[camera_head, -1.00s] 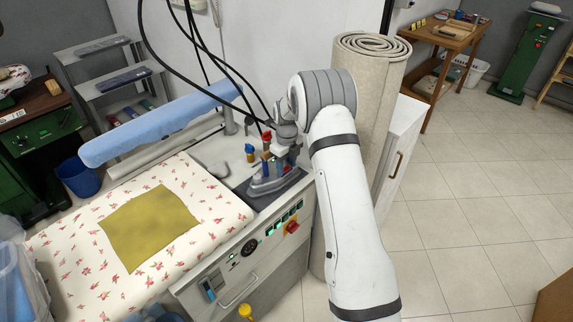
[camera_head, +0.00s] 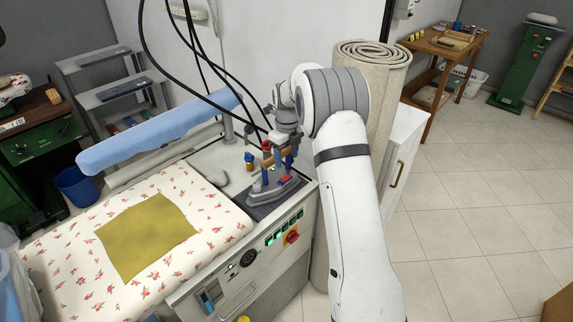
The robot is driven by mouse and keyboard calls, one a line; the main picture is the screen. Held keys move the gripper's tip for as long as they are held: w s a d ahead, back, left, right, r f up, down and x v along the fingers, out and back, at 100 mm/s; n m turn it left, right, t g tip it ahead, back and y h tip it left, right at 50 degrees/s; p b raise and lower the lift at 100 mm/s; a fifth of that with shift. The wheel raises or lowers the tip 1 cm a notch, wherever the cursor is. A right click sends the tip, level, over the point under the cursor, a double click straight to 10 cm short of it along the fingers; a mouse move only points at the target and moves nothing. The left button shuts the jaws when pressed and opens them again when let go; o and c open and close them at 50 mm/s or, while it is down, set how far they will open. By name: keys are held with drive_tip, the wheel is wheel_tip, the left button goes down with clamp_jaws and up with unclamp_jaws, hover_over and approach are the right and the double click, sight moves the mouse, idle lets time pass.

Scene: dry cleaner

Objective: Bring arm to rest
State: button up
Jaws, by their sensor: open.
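My white arm reaches from the lower right to the ironing station, bent at the grey elbow. The iron sits flat on a dark rest pad (camera_head: 259,212) at the right end of the station. The gripper's body partly hides the far side of the handle.
An olive cloth (camera_head: 146,234) lies flat on the floral ironing board (camera_head: 70,256). A blue padded sleeve arm (camera_head: 155,133) extends behind it. Black hoses (camera_head: 208,62) hang close to my wrist. A rolled beige carpet (camera_head: 388,95) stands behind my arm.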

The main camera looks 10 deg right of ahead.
drive_tip(key=shift+r, duration=0.1)
idle(0.3)
drive_tip(key=s+r+n+t, duration=0.2)
drive_tip(key=s+r+n, duration=1.1)
drive_tip(key=s+r, duration=0.3)
drive_tip(key=s+n+t, duration=0.1)
drive_tip(key=s+n, duration=1.4)
drive_tip(key=s, duration=0.8)
drive_tip(key=shift+s+d+f+n, duration=0.2)
drive_tip(key=shift+s+n, duration=0.05)
drive_tip(key=shift+n, duration=0.15)
